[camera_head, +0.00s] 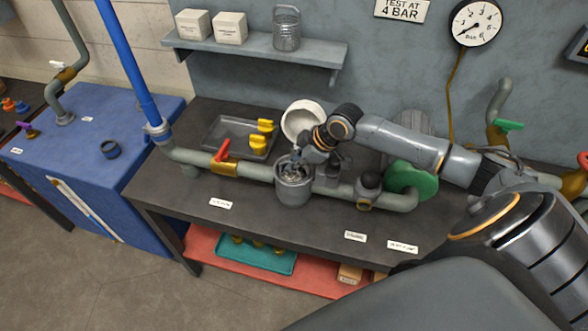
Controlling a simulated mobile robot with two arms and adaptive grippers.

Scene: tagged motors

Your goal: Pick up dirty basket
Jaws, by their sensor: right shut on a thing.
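A grey round pot-shaped housing (293,190) sits in the grey pipe line on the dark bench, its top open. Inside its mouth I see the dirty basket (292,170) with grey, speckled matter; most of it is hidden by the housing wall. My right gripper (303,157) reaches in from the right, pointing down at the housing's mouth, and is shut on the dirty basket at its upper edge. The fingers are small and partly hidden by the wrist. My left gripper is not in view.
A white round bowl-like part (301,119) stands behind the gripper. A green disc (411,178) is right of the housing. A tray (222,131) with yellow parts lies behind the red-handled valve (223,149). A mesh basket (287,30) stands on the wall shelf (255,48).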

